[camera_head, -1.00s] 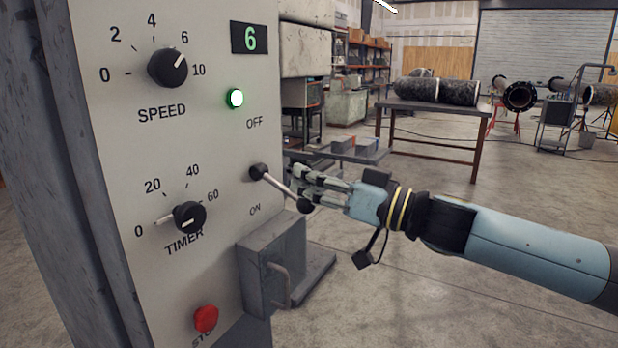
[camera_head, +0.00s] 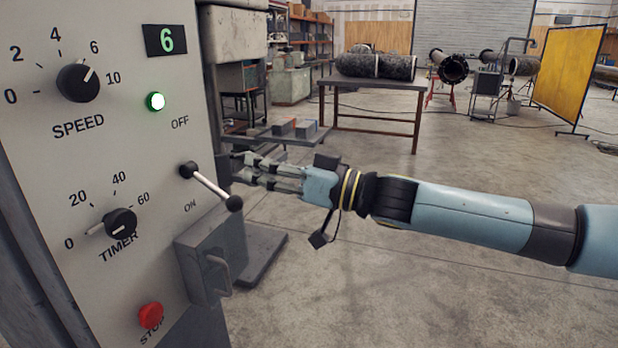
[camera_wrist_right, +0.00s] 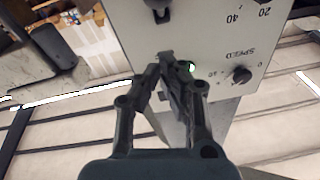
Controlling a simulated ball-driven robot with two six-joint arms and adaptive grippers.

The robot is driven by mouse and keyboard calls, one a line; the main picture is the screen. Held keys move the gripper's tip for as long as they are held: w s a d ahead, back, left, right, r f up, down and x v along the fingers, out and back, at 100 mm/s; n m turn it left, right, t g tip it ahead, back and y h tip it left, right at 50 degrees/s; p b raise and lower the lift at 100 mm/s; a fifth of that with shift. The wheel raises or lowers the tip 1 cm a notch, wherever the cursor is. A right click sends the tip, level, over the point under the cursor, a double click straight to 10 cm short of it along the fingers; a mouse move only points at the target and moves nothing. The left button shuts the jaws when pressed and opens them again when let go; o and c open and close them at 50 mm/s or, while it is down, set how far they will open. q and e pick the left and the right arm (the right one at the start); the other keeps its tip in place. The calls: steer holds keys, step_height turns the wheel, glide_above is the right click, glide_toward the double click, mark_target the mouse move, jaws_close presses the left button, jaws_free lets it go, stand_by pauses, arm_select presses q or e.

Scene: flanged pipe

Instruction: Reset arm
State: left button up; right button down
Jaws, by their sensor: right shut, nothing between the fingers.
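My right arm comes in from the right in the head view, and its gripper (camera_head: 240,167) is shut and empty. The fingers point left, just beyond the lever (camera_head: 212,187) on the control panel (camera_head: 150,60). The lever slants down and right from its pivot, with its knob near the ON mark. I cannot tell whether a small gap or contact lies between fingers and lever. In the right wrist view the gripper's fingertips (camera_wrist_right: 160,78) show in front of the panel (camera_wrist_right: 210,35), close together. My left gripper is not in view.
A table (camera_head: 400,86) with pipes stands behind. Floor right of the panel is open.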

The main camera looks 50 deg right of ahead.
arm_select(q)
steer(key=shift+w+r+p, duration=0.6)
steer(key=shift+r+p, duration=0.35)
steer(key=shift+p, duration=0.2)
arm_select(e)
steer(key=f+v, duration=0.1)
steer(key=v, duration=0.6)
steer(key=shift+f, duration=0.25)
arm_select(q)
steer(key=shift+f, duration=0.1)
arm_select(e)
steer(key=shift+f, duration=0.1)
